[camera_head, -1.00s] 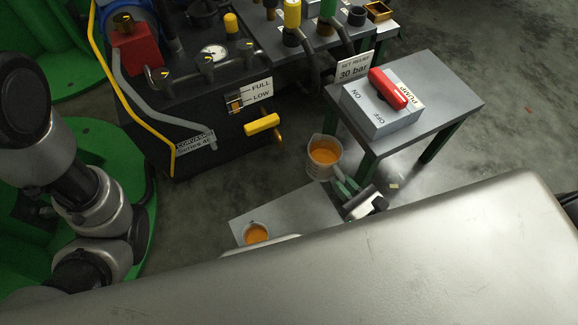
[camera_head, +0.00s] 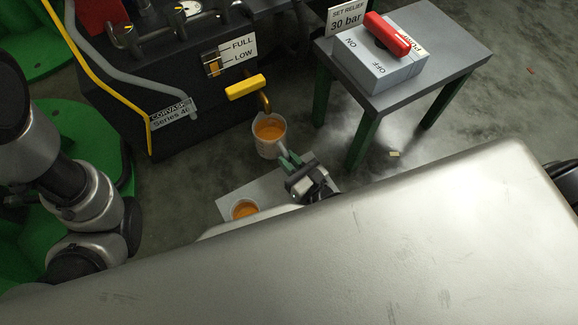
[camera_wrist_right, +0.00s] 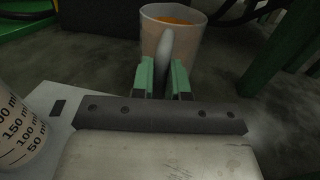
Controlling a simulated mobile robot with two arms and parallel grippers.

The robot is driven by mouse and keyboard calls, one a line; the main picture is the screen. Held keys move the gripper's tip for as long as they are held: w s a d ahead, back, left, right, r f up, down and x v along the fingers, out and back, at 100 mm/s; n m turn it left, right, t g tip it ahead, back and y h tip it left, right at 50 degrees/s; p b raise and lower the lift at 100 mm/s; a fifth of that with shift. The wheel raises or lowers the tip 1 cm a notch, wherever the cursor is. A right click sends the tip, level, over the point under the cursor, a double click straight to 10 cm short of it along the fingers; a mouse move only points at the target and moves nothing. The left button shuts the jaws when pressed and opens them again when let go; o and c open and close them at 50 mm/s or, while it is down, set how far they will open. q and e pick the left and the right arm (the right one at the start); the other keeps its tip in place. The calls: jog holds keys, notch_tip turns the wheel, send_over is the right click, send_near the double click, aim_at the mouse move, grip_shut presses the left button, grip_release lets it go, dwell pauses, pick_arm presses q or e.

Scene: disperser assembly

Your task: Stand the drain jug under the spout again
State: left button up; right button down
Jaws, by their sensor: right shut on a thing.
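The drain jug (camera_head: 268,138) is a clear, upright jug holding orange liquid. My right gripper (camera_head: 287,161) is shut on its handle. In the right wrist view the jug (camera_wrist_right: 182,42) stands beyond the green fingers (camera_wrist_right: 165,78), with its handle between them. The brass spout (camera_head: 266,102) comes down under the yellow valve handle (camera_head: 246,87) on the dark machine. In the head view the spout's end is just above the jug's rim; I cannot tell the exact height gap. My left arm shows at the left, but its gripper is out of view.
A second cup of orange liquid (camera_head: 245,210) stands on a grey sheet (camera_head: 228,203); a graduated cup (camera_wrist_right: 18,135) shows in the right wrist view. A small table (camera_head: 450,62) with the pump switch box (camera_head: 378,72) stands at right. My body hides the foreground.

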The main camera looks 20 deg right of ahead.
notch_tip(320, 180, down, 2)
jog(key=shift+f+b, duration=0.1)
jog(key=shift+b, duration=0.35)
jog(key=shift+r, duration=0.2)
jog(key=c, duration=1.1)
grip_release()
jog(key=shift+f, duration=0.15)
